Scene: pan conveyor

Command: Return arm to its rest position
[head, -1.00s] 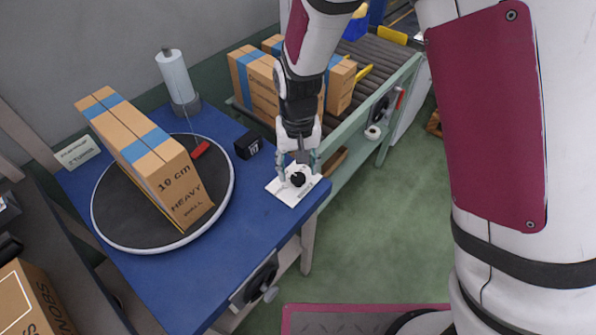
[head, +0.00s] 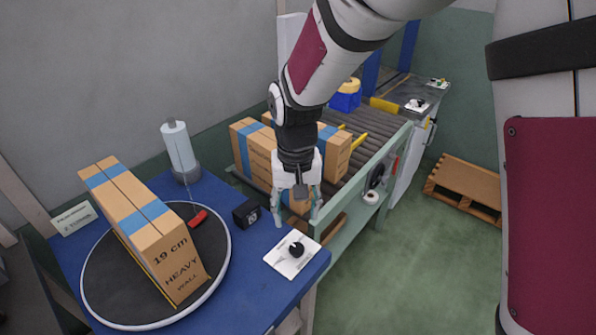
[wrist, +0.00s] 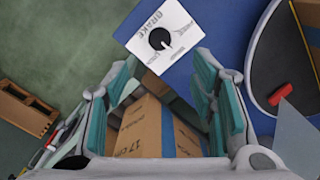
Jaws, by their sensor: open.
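My gripper (head: 298,215) is open and empty. In the head view it hangs above the back edge of the blue table, behind the white brake plate (head: 281,262) with its black knob (head: 296,249). In the wrist view the brake plate (wrist: 140,48) and the black knob (wrist: 160,39) lie beyond the fingertips, apart from them. The gripper fingers (wrist: 162,100) stand wide, with a cardboard box (wrist: 145,130) marked 17 c visible below between them. My arm is bent down from the upper right of the head view.
A tall carton (head: 165,245) stands on the round turntable (head: 90,285) on the blue table (head: 238,285). Several cartons (head: 335,150) sit on the roller conveyor (head: 385,70). A wooden pallet (head: 465,190) lies on the green floor.

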